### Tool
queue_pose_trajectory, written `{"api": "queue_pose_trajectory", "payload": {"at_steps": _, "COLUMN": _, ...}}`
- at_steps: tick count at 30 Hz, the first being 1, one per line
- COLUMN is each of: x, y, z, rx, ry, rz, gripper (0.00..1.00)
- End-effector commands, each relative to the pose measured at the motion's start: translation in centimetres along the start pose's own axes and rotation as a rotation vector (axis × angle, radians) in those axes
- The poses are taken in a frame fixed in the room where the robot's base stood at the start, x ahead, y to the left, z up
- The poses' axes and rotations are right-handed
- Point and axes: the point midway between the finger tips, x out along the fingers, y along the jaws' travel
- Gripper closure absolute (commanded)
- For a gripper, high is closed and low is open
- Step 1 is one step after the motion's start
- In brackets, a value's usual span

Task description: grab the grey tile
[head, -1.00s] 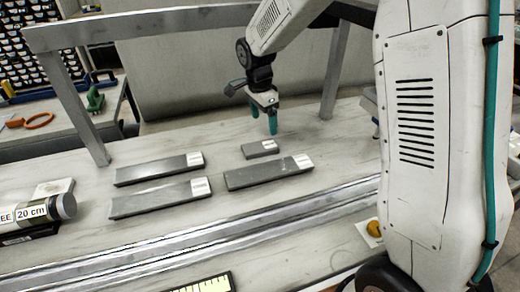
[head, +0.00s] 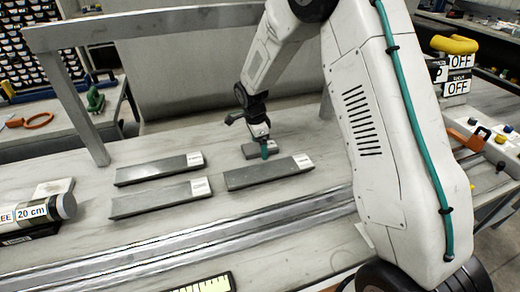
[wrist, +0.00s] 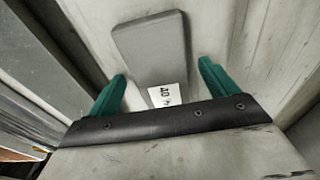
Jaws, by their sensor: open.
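A short grey tile (head: 252,149) with a white label lies flat on the bench, behind the front-right long tile. My gripper (head: 264,151) is low over its labelled end, partly hiding it. In the wrist view the tile (wrist: 152,48) lies ahead of my open gripper (wrist: 162,72), its labelled end between the two green fingers. There is a gap on each side, and the fingers do not appear to touch it. The exact fingertip height above the bench is hard to tell.
Three long grey tiles with white labels lie nearby: back left (head: 150,170), front left (head: 155,199) and right (head: 260,176). A metal rail (head: 200,239) crosses the front. A labelled cylinder (head: 35,210) is at far left. A metal frame (head: 70,95) stands behind.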

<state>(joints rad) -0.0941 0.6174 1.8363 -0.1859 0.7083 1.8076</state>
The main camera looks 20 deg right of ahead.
Motion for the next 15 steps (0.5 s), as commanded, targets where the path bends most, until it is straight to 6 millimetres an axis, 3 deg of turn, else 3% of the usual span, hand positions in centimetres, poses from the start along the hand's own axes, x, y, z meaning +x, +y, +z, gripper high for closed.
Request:
{"api": "queue_pose_trajectory", "payload": {"at_steps": 5, "x": 0.05, "y": -0.01, "z": 0.03, "rx": 0.0, "ry": 0.0, "rz": -0.001, "gripper": 0.15}}
{"api": "queue_pose_trajectory", "payload": {"at_steps": 11, "x": 0.03, "y": 0.0, "z": 0.04, "rx": 0.0, "ry": 0.0, "rz": -0.001, "gripper": 0.65}}
{"api": "queue_pose_trajectory", "payload": {"at_steps": 15, "x": 0.01, "y": -0.02, "z": 0.04, "rx": 0.0, "ry": 0.0, "rz": -0.001, "gripper": 0.65}}
